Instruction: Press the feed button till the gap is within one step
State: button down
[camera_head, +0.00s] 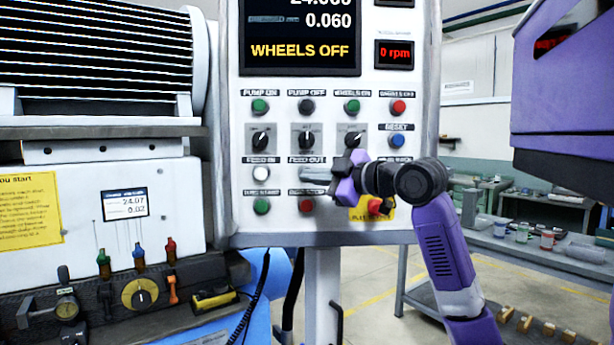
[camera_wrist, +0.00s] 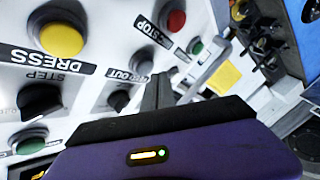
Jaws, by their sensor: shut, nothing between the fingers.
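The control panel (camera_head: 281,226) faces me, with its screen (camera_head: 302,36) showing 0.060 and "WHEELS OFF"; the line above is cut off. The white feed-in button (camera_head: 261,173) shows under its label.
A red button (camera_head: 307,205) and a green button (camera_head: 262,206) sit just below. A red emergency stop (camera_head: 378,207) is close under my wrist. A card (camera_head: 125,204) on the machine at left reads 24.07 and 0.02. A workbench (camera_head: 548,252) stands at right.

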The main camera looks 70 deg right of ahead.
jog(key=shift+a, duration=0.1)
jog(key=a, duration=0.1)
jog(key=s+a, duration=0.1)
jog(key=a, duration=0.1)
jog(key=s+a, duration=0.1)
jog(key=shift+s+a, duration=0.15)
jog(key=shift+a, duration=0.1)
dwell(0.4)
dwell(0.8)
